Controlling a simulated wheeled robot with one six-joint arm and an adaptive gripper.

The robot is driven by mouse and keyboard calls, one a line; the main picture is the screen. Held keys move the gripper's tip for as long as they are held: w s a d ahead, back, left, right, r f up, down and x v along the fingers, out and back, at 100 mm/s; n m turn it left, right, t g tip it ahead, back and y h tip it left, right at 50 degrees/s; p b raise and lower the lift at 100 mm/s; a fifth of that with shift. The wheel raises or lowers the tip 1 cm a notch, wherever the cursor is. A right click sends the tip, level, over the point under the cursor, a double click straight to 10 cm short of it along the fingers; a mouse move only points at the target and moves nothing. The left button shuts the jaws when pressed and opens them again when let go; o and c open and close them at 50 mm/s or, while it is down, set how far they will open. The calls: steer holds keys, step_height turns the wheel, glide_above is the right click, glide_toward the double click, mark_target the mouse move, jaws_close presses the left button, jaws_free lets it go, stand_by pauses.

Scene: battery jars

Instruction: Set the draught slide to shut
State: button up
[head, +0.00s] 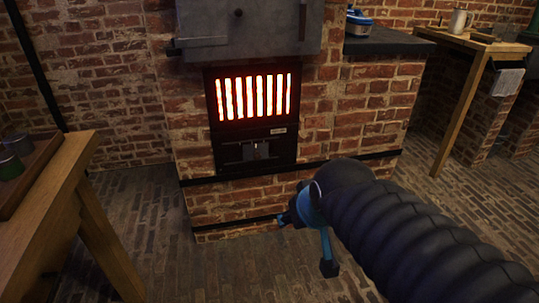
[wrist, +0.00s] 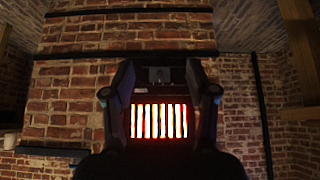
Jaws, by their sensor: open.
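The draught slide (head: 244,153) is a dark plate with a small pale tab near its middle, set in the black frame below the glowing grate (head: 253,97). In the wrist view, which looks upside down, the slide (wrist: 160,75) shows above the grate (wrist: 158,121), between my two fingers. My gripper (head: 284,219) is low in front of the brick stove, below and right of the slide in the head view. In the wrist view my gripper (wrist: 160,66) is open with nothing between its fingers. I cannot tell whether the slide stands open or shut.
A grey metal door (head: 250,30) with handles is above the grate. A wooden table (head: 60,185) with a tray of jars (head: 10,165) stands at left. A dark ledge (head: 385,43) holds a blue item. Another wooden table (head: 470,43) stands at right. Brick floor between is clear.

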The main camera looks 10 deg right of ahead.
steer(key=w+f+n+t+b, duration=0.1)
steer(key=w+f+t+b, duration=0.15)
steer(key=w, duration=0.85)
steer(key=w+f+t+b, duration=0.1)
steer(key=w+f+t, duration=0.25)
steer(key=w, duration=0.65)
steer(key=n+t+b, duration=0.2)
steer(key=t+b, duration=0.1)
steer(key=t, duration=0.2)
glide_toward(258, 157)
steer(key=w+p, duration=0.1)
steer(key=w, duration=0.9)
steer(key=shift+w, duration=0.35)
jaws_close()
